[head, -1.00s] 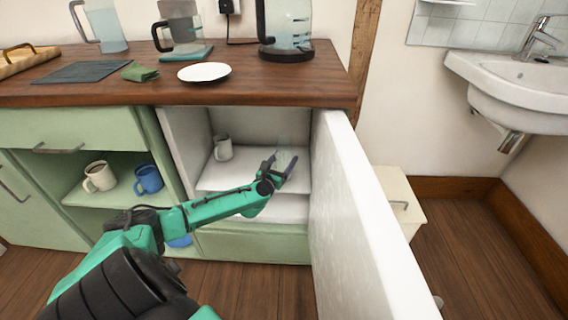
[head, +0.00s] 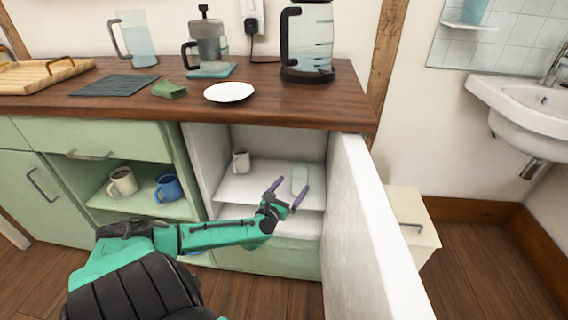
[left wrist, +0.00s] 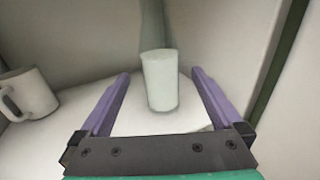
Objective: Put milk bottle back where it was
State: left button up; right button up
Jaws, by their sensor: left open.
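The milk bottle (head: 299,178) stands upright on the white shelf inside the open cabinet, toward the right. It is pale and translucent. In the left wrist view the bottle (left wrist: 160,80) stands just beyond the fingertips, centred in the gap. My left gripper (head: 288,192) is open and empty, in front of the bottle at the cabinet's mouth. In the left wrist view its two purple fingers (left wrist: 160,82) are spread apart. My right gripper is not in view.
A white mug (head: 241,162) stands on the same shelf to the left. The open white door (head: 372,230) stands right of my left arm. A green open compartment (head: 130,204) holds a cream mug (head: 122,181) and blue mug (head: 167,187). The wooden counter (head: 290,103) overhangs the cabinet.

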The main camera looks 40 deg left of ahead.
pick_arm(q)
jog(key=p+v, duration=0.1)
jog(key=v, duration=0.4)
jog(key=shift+s, duration=0.3)
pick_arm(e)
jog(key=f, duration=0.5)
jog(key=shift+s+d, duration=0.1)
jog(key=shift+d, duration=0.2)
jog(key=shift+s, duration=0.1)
